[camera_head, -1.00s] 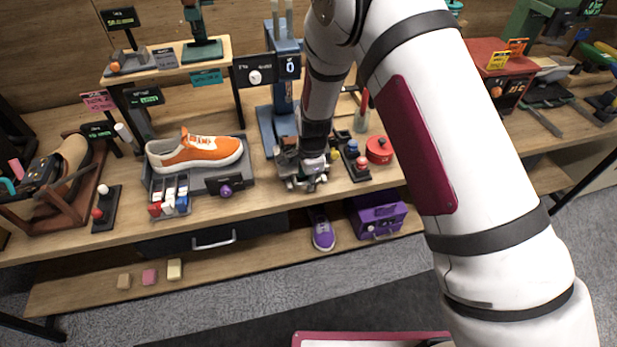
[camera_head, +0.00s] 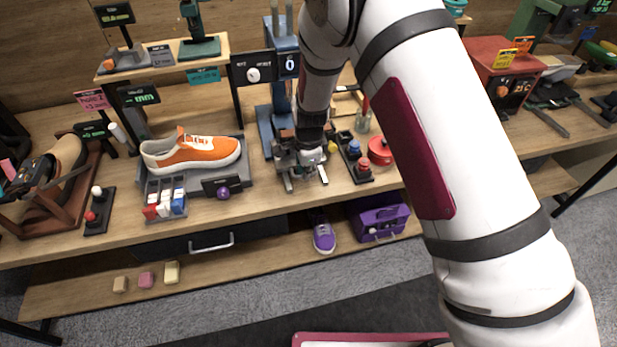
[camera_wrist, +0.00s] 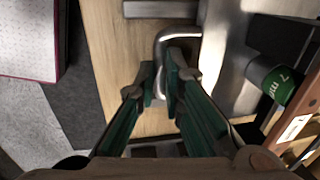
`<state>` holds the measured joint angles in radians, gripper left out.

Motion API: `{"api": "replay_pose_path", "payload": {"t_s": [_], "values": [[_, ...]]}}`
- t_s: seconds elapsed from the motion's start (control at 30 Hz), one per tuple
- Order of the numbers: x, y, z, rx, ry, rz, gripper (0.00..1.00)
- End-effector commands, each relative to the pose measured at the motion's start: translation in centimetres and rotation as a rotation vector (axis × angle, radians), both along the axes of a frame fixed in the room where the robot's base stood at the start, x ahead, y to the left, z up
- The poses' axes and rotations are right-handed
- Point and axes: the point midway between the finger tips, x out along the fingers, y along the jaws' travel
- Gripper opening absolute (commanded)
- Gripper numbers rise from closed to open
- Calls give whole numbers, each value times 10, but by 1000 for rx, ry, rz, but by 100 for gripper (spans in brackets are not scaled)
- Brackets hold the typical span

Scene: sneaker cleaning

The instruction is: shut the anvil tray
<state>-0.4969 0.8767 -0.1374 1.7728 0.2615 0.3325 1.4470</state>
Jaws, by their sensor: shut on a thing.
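The blue press (camera_head: 283,95) stands at the back of the bench. My gripper (camera_head: 303,172) is low at its front, over the bench, and hides most of the anvil tray in the head view. In the wrist view, the green fingers of my gripper (camera_wrist: 160,85) are shut on one side of a U-shaped metal handle (camera_wrist: 178,34). The handle sits at the edge of a grey metal surface (camera_wrist: 232,62), which looks like the anvil tray. How far the tray stands out cannot be told.
An orange sneaker (camera_head: 190,153) sits on a grey stand to the left. A dark block with blue and red knobs (camera_head: 355,160) and a red round pot (camera_head: 380,151) are close on the right. A green-capped cylinder (camera_wrist: 272,80) lies near my fingers in the wrist view.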

Motion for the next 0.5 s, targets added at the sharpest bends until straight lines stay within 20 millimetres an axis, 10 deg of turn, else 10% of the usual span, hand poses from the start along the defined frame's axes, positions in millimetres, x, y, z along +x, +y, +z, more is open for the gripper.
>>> {"api": "replay_pose_path", "payload": {"t_s": [0.5], "values": [[82, 23, -4, 0, -1, 0, 0]]}}
